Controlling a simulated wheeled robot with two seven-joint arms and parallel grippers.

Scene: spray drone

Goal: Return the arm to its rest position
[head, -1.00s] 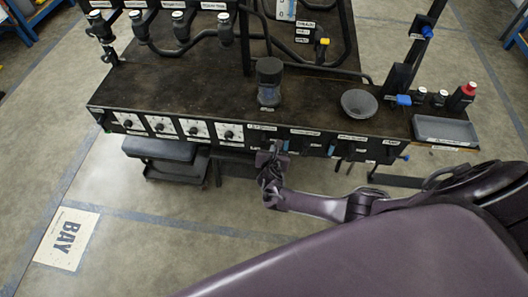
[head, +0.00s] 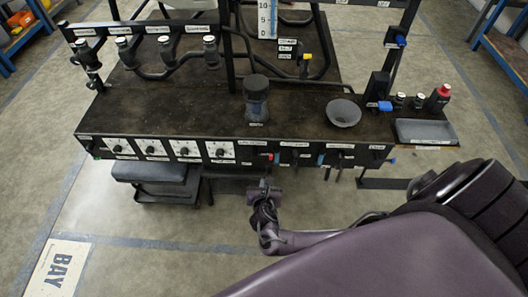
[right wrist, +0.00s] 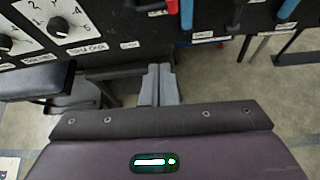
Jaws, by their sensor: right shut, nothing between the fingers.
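My right gripper (head: 263,188) is in front of the bench's front panel, below the red-tipped lever, with its arm coming in from the lower right. In the right wrist view its two grey fingers (right wrist: 159,85) are pressed together with nothing between them. They point toward the underside of the panel and look apart from it. My left gripper is not in either current view.
Dials (head: 186,148) line the panel's left part. A black stool (head: 150,172) stands below.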

